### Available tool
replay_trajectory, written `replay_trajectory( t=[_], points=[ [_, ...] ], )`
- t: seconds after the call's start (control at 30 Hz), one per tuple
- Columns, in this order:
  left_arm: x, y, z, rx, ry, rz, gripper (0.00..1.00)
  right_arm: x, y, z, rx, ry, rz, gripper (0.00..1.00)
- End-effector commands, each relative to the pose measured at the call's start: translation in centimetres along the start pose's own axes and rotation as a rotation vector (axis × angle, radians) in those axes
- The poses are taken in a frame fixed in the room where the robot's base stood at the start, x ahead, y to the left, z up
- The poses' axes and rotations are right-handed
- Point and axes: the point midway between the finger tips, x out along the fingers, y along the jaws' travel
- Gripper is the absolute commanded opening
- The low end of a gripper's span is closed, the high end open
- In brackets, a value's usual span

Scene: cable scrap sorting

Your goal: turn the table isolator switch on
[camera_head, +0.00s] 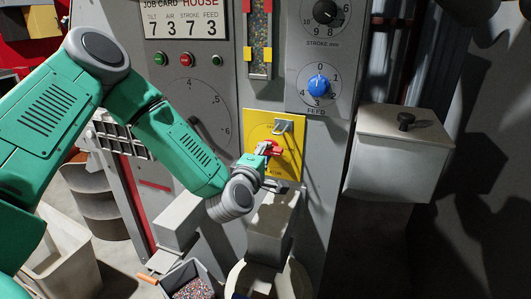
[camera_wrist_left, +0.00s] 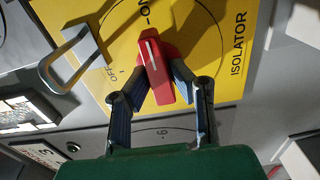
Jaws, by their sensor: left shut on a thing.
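The isolator switch is a red handle (camera_head: 273,148) on a yellow plate (camera_head: 254,124) on the grey machine panel. In the left wrist view, the red handle (camera_wrist_left: 153,62) has a white line on it pointing up roughly toward the "ON" mark, away from "OFF" at the left. "ISOLATOR" is printed at the right of the yellow plate (camera_wrist_left: 215,65). My left gripper (camera_wrist_left: 160,82) is shut on the handle, with one finger on each side. In the head view my left gripper (camera_head: 268,165) partly hides the handle. My right gripper is not in view.
A grey metal loop (camera_head: 283,126) sticks out of the plate beside the handle. A blue feed knob (camera_head: 318,86) and a black stroke knob (camera_head: 325,11) sit above. A grey box (camera_head: 400,150) juts out at the right. A bin of coloured granules (camera_head: 190,288) stands below.

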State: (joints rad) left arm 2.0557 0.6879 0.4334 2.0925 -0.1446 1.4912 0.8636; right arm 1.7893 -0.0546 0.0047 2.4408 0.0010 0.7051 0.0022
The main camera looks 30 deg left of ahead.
Motion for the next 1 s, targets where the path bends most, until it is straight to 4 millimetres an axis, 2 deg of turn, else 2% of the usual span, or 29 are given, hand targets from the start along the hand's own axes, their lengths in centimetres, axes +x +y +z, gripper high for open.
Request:
replay_trajectory(
  t=[0.03,0.27,0.3,0.33,0.63,0.73,0.87,1.0],
  points=[
    [-0.2,-0.5,0.1,0.003,-0.006,-0.013,0.00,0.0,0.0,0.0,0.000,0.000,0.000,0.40],
    [-0.2,-0.6,0.2,0.002,-0.007,-0.015,0.00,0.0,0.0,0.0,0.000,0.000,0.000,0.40],
    [-0.2,-0.6,0.2,0.002,-0.007,-0.015,0.32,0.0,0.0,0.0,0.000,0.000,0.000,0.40],
    [-0.2,-0.5,0.2,0.002,-0.007,-0.014,0.38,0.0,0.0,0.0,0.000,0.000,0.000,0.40],
    [-0.2,-0.2,0.0,-0.001,-0.003,-0.006,0.38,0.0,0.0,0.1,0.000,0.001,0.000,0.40],
    [-0.8,-0.3,0.0,-0.001,-0.004,-0.007,0.38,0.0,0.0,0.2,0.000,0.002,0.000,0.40],
    [-2.9,-0.3,0.0,-0.002,-0.005,-0.009,0.38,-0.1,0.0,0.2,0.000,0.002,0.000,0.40],
    [-6.0,-0.4,0.0,-0.001,-0.006,-0.012,0.38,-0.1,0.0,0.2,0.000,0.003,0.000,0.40]
  ],
)
